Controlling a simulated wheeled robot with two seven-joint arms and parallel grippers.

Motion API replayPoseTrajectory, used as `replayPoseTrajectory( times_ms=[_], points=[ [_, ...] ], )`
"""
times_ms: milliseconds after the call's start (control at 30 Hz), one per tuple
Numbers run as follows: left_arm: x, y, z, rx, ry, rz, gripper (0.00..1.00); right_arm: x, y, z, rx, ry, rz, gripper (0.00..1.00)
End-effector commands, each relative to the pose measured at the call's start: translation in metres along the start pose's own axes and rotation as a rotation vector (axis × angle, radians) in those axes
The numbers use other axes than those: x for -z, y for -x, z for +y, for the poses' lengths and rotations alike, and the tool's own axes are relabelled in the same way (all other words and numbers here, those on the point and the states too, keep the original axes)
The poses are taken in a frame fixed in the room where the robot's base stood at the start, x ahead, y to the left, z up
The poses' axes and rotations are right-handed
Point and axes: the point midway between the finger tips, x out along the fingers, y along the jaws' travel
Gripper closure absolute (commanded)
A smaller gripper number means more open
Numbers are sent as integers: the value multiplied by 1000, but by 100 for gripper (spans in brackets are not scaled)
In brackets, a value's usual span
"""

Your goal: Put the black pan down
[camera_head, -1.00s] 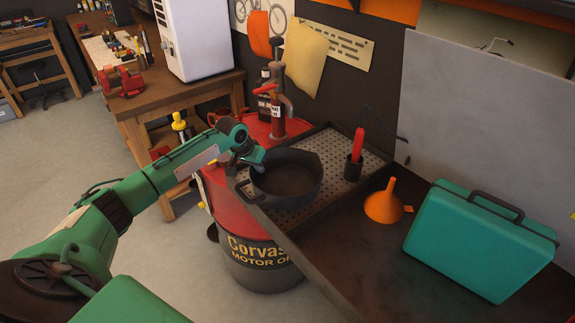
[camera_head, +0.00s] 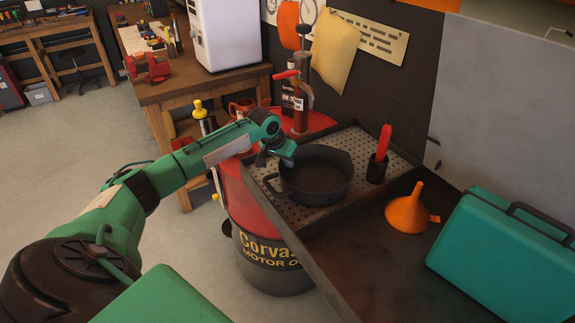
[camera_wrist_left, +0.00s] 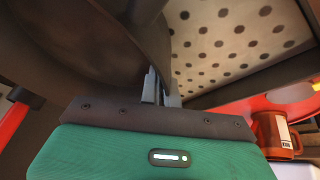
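The black pan (camera_head: 318,178) is upright at the left part of a perforated metal tray (camera_head: 362,143). Whether its base touches the tray or hangs just above it I cannot tell. My left gripper (camera_head: 283,153) is at the pan's left rim. In the left wrist view the fingers (camera_wrist_left: 158,92) are close together with the dark pan wall (camera_wrist_left: 145,25) between them. The pan's wall fills the upper left of that view, with the perforated surface (camera_wrist_left: 235,35) beyond it. My right gripper is not in view.
A red bottle in a dark cup (camera_head: 378,165) stands right of the pan. An orange funnel (camera_head: 408,210) and teal case (camera_head: 505,255) are further right. A red hand pump (camera_head: 302,95) stands behind the pan, and the red oil drum (camera_head: 262,225) is below left.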

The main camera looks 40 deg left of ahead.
Motion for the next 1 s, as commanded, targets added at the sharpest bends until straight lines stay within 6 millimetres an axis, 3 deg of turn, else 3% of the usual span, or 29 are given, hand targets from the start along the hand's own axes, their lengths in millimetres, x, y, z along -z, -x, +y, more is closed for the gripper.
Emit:
replayPoseTrajectory(
  times_ms=[233, 367, 667, 833, 1000],
  points=[
    [0, -1, 0, -1, 1, 0, 100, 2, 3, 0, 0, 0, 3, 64],
    [-1, -1, 0, 0, 0, 0, 75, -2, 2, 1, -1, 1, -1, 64],
    [0, 0, 0, 0, 0, 0, 75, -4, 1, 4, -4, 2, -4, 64],
    [0, 17, -1, 1, -1, 2, 75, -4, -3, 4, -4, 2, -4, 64],
    [0, 53, -1, 1, -2, 3, 75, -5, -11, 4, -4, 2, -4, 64]
  ],
)
